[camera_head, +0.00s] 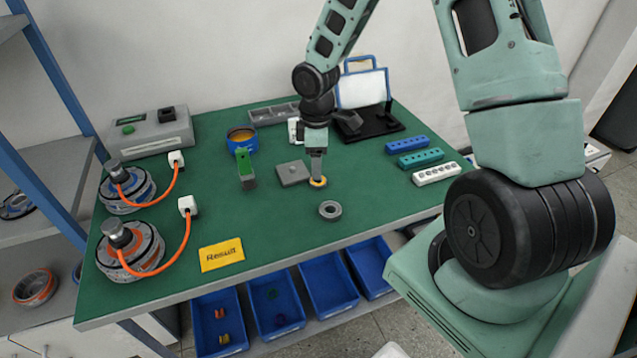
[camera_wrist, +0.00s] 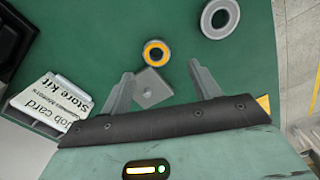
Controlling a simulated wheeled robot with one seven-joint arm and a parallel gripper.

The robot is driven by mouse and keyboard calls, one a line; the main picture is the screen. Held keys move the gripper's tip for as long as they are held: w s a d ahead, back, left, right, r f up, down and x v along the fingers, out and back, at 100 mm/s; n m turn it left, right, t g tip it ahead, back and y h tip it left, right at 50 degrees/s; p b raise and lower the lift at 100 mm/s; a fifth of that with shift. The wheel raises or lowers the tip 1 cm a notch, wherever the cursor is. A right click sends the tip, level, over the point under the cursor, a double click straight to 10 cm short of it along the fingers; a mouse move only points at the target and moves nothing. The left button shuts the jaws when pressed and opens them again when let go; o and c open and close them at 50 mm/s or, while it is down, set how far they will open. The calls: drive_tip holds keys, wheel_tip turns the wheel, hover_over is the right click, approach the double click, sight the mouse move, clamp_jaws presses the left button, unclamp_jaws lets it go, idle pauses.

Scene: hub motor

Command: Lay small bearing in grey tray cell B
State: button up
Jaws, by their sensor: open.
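A small ring with an orange-yellow face, likely the small bearing (camera_head: 318,183), lies on the green bench. It also shows in the wrist view (camera_wrist: 147,52), just beyond my fingertips. My gripper (camera_head: 317,177) points down close above it. In the wrist view my gripper (camera_wrist: 161,74) is open and empty, its fingers apart on either side of a grey square plate (camera_wrist: 150,92) lying below. The grey tray (camera_head: 262,121) with several cells stands at the back of the bench. Its right end is near my arm, and I cannot read any cell letter.
A larger grey ring (camera_head: 330,217) lies in front of the small one. A green-and-grey block (camera_head: 245,170) and a blue round container (camera_head: 241,145) stand left. Blue, teal and white hole blocks (camera_head: 436,174) lie right. A white card (camera_wrist: 50,103) shows in the wrist view.

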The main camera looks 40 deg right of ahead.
drive_tip(key=shift+w+d+f, duration=0.1)
drive_tip(key=shift+d+f, duration=0.05)
drive_tip(key=shift+f, duration=1.4)
drive_tip(key=shift+d+f, duration=0.15)
drive_tip(key=shift+f, duration=1.35)
drive_tip(key=c, duration=1.2)
drive_tip(key=shift+o, duration=0.2)
